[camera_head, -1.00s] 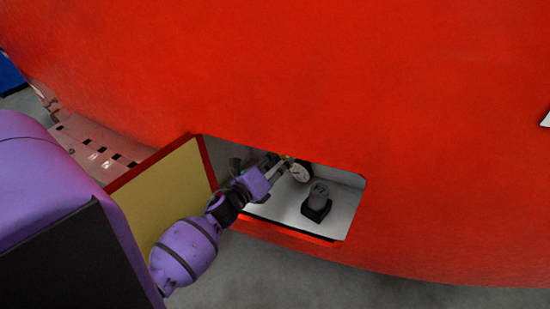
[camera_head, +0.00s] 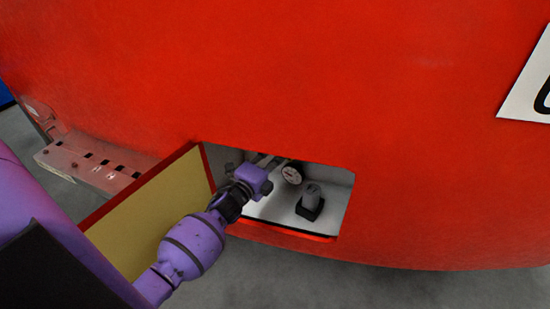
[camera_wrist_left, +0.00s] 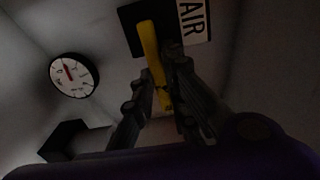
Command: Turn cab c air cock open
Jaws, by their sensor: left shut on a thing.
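The air cock has a yellow handle (camera_wrist_left: 153,62) on a dark mount, beside a white label (camera_wrist_left: 194,20) reading AIR in the left wrist view. My left gripper (camera_wrist_left: 162,85) is shut on the handle, with a dark finger on each side of it. In the head view my left gripper (camera_head: 268,163) reaches into the open recess, and its fingertips are partly hidden near the recess's upper edge. The handle cannot be made out in the head view. My right gripper is not in view.
A round pressure gauge (camera_head: 291,174) sits right of the gripper. An open yellow-faced door (camera_head: 150,205) hangs left of the recess in the red nosecone (camera_head: 330,80).

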